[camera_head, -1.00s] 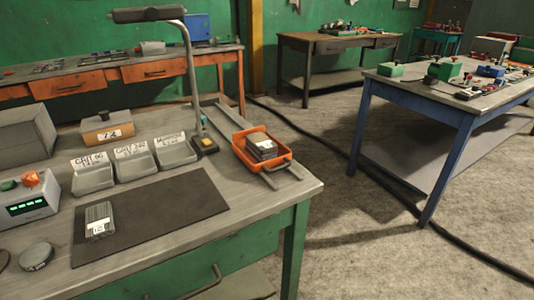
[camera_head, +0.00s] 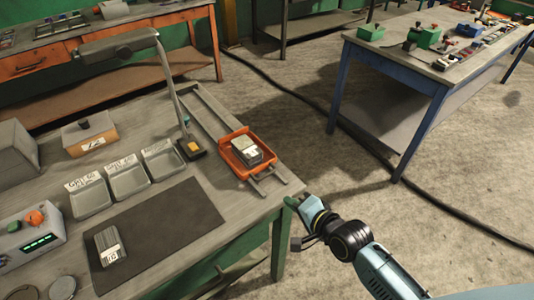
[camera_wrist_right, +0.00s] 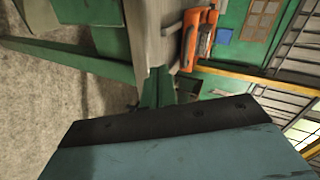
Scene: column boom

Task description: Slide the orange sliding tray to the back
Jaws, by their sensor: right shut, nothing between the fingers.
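The orange sliding tray (camera_head: 231,157) sits on two metal rails (camera_head: 194,114) at the right side of the workbench, near the front end of the rails. A dark grey, labelled block (camera_head: 248,150) lies in it. The tray also shows at the top of the right wrist view (camera_wrist_right: 190,42). My right gripper (camera_head: 290,201) is shut and empty, just off the bench's front right corner, in front of the tray and apart from it. Its fingers (camera_wrist_right: 156,88) point toward the bench in the right wrist view. My left gripper is not in view.
A lamp (camera_head: 120,47) on a post stands left of the rails, its base (camera_head: 192,147) close to them. Several grey bins (camera_head: 124,180) and a dark mat (camera_head: 160,228) fill the bench's left and middle. The rails behind the tray look clear.

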